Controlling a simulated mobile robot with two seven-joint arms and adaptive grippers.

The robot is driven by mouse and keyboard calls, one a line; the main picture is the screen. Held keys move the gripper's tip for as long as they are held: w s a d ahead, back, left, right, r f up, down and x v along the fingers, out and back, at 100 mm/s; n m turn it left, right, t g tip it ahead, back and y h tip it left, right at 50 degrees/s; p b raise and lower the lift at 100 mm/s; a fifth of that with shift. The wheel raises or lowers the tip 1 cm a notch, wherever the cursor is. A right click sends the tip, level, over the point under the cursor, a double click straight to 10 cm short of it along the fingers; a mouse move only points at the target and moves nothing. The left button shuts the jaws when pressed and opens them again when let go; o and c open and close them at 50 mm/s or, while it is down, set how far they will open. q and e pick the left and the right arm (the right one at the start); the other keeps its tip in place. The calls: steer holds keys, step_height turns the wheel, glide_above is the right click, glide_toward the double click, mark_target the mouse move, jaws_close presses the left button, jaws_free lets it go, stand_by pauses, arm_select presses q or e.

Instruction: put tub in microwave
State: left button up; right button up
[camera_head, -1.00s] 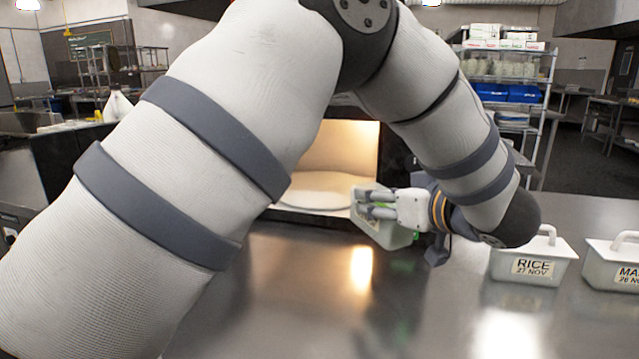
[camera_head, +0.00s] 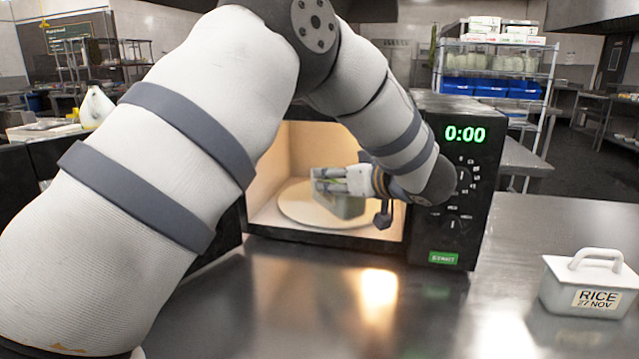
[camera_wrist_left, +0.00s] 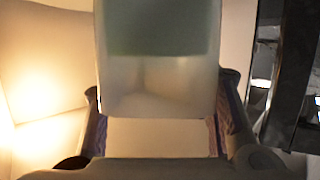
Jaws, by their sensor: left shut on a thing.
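The microwave (camera_head: 437,257) stands on the steel counter with its lit cavity open and its display reading 0:00. A pale turntable plate (camera_head: 297,208) lies inside. My left gripper (camera_head: 338,181) reaches in at the cavity's right side, shut on a whitish tub (camera_head: 350,207). The tub is over the plate; I cannot tell whether it touches it. In the left wrist view the tub (camera_wrist_left: 158,85) fills the middle, between the fingers. The gripper hides part of the tub, and my left arm hides the microwave's upper left. My right gripper is not in view.
A lidded white tub labelled RICE (camera_head: 590,284) stands on the counter (camera_head: 500,300) at the right. The counter in front of the microwave is clear. The microwave's control panel side (camera_head: 460,190) is close to my left forearm.

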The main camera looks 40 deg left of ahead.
arm_select(q)
steer(key=x, duration=0.9)
steer(key=shift+w+a+f, duration=0.1)
steer(key=shift+a+f, duration=0.05)
steer(key=shift+f, duration=0.2)
steer(key=shift+f, duration=0.2)
steer(key=o, duration=1.4)
